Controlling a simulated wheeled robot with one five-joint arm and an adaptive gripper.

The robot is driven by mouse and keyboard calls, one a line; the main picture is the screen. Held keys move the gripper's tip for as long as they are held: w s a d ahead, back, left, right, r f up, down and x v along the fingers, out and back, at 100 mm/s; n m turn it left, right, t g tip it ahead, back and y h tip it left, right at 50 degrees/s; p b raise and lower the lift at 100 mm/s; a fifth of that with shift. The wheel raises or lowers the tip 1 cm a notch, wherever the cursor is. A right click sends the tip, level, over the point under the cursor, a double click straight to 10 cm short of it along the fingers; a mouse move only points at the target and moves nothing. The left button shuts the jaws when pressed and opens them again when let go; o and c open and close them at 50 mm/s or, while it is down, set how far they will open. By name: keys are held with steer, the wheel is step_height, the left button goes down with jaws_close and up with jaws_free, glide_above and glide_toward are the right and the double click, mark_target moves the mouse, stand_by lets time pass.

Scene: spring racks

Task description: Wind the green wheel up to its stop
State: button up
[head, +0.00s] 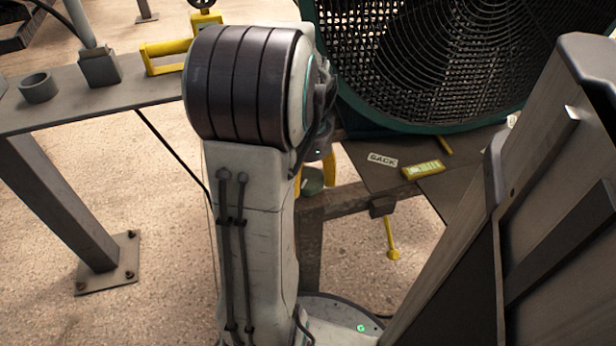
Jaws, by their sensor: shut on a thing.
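My gripper (315,177) is at the middle of the head view, mostly hidden behind my own white arm. Its yellow fingers show on both sides of a small, dull green round part (312,181), which looks like the green wheel. The gripper is shut on it. Most of the wheel is hidden, so its turn angle and its stop cannot be seen.
A big round fan with a teal rim (435,128) stands behind the gripper. A dark bench (440,190) holds a label plate (382,160) and a yellow box (423,170). A yellow lever (391,240) hangs below. A grey table (125,97) is at left.

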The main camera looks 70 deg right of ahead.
mark_target(308, 177)
steer(key=shift+n, duration=0.4)
steer(key=n+p, duration=0.2)
steer(key=n, duration=0.2)
steer(key=shift+r+n+p, duration=0.1)
steer(key=shift+n+p, duration=0.3)
steer(key=n+p, duration=0.2)
steer(key=n, duration=0.4)
stand_by(0.4)
steer(key=o, duration=1.2)
step_height(308, 177, up, 12)
